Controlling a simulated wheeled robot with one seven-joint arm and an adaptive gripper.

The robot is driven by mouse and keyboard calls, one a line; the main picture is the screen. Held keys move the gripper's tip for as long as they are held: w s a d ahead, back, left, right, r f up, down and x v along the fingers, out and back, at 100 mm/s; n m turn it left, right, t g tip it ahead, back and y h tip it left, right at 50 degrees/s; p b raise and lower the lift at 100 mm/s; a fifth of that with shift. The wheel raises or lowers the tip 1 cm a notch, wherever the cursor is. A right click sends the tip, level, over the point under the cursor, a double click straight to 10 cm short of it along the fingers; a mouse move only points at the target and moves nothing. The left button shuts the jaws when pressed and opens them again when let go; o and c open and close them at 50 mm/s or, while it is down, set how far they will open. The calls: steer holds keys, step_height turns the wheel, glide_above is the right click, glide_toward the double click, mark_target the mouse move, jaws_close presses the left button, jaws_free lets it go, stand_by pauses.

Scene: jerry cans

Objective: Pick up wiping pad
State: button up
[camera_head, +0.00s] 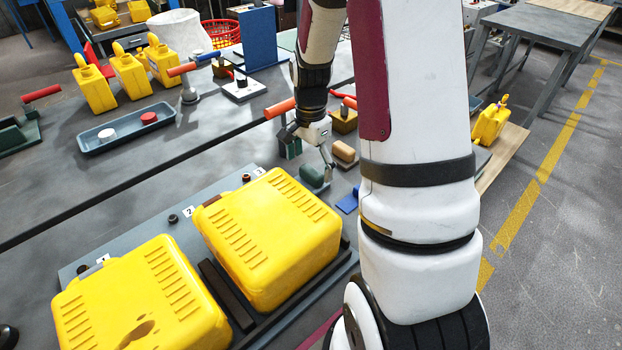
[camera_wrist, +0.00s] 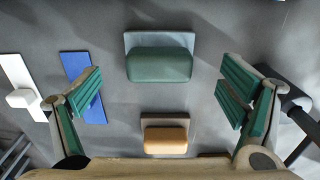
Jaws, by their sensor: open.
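A dark green block on a grey base (camera_wrist: 159,65) lies on the grey table, upper middle in the wrist view. It looks like a wiping pad, and shows beside my gripper in the head view (camera_head: 312,177). A tan-orange block on a brown base (camera_wrist: 165,138) lies nearer the wrist; it also shows in the head view (camera_head: 344,152). I cannot tell for certain which is the wiping pad. My gripper (camera_wrist: 162,92) is open and empty, its green-lined fingers wide apart, with both blocks between them in the picture. In the head view my gripper (camera_head: 312,160) is partly hidden.
A blue flat piece (camera_wrist: 82,85) lies by the left finger, and a white piece (camera_wrist: 22,92) is further left. A dark cylindrical tool (camera_wrist: 290,95) lies by the right finger.

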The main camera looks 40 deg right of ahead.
mark_target(311, 170)
steer(key=shift+f, duration=1.85)
steer(key=shift+s, duration=0.1)
steer(key=c, duration=1.5)
